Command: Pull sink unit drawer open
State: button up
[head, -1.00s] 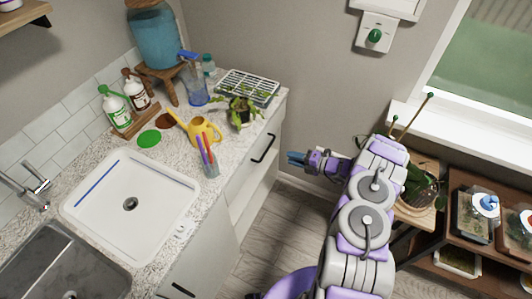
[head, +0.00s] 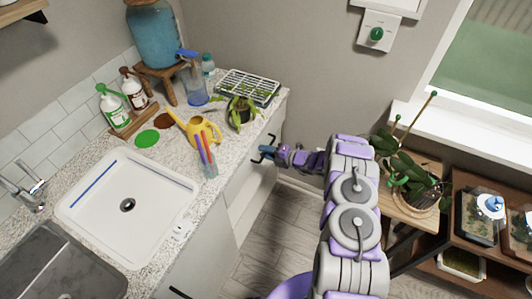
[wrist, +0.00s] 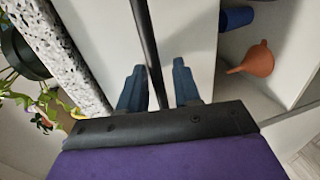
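The sink unit drawer has a plain white front (head: 241,184) below the speckled counter, and it looks closed. Its black bar handle (wrist: 146,38) runs between my fingers in the wrist view; in the head view its end shows beside the fingertips. My gripper (wrist: 158,84) has two blue fingers, one on each side of the handle. Gaps show between the bar and both fingers, so the gripper is open around the handle. In the head view my gripper (head: 267,153) is at the drawer front, partly covering the handle.
An open shelf beside the drawer front holds an orange funnel (wrist: 252,60) and a blue container (wrist: 236,18). On the counter stand a potted plant (head: 240,112), a yellow watering can (head: 203,131) and a cup of markers (head: 208,165). Floor (head: 272,225) is clear before the unit.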

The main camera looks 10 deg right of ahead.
jog(key=shift+c, duration=0.5)
grip_shut()
jog(key=shift+s+d, duration=0.1)
jog(key=shift+d, duration=0.05)
